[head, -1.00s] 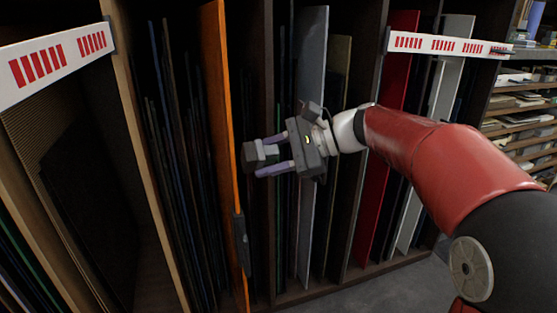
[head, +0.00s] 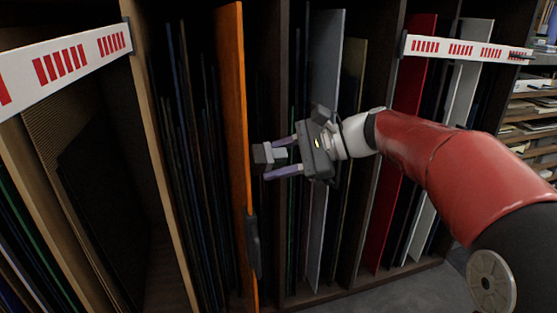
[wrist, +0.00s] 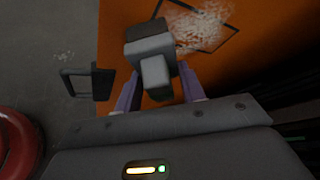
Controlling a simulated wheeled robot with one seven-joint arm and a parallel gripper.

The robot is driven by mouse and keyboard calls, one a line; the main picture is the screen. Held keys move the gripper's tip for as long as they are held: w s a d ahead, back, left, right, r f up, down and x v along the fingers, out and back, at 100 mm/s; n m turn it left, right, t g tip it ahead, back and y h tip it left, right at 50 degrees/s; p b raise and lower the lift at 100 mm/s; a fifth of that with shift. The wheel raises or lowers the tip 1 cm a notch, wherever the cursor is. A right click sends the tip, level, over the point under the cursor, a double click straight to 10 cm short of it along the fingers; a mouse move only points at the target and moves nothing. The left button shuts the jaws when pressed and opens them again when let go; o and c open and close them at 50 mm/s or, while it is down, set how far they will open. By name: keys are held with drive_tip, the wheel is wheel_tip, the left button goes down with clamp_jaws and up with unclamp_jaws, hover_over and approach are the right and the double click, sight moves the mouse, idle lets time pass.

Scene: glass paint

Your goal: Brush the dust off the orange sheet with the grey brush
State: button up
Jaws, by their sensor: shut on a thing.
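The orange sheet (head: 232,130) stands upright and edge-on in the rack in the head view. Its broad face (wrist: 180,85) shows in the wrist view. Pale dust (wrist: 205,28) lies in a patch on that face, partly inside a black outline. My gripper (head: 282,160) is shut on the grey brush (head: 268,155), just right of the sheet's edge. In the wrist view the brush (wrist: 153,48) sits between the purple fingers, beside the dust's left side and hiding part of the sheet. I cannot tell whether its bristles touch the sheet.
A dark handle (head: 252,243) is on the sheet's front edge; it also shows in the wrist view (wrist: 88,83). Dark sheets (head: 190,150) fill the slot to the left, and grey and red panels (head: 405,150) stand right. Wooden dividers separate the slots. Grey floor is in front.

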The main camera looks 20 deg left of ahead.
drive_tip(key=shift+s+a, duration=0.35)
drive_tip(key=shift+a, duration=0.15)
drive_tip(key=w+a+p, duration=0.4)
drive_tip(key=w+p, duration=0.2)
drive_tip(key=w, duration=0.1)
drive_tip(key=shift+a+p, duration=0.2)
drive_tip(key=shift+p, duration=0.15)
idle(0.4)
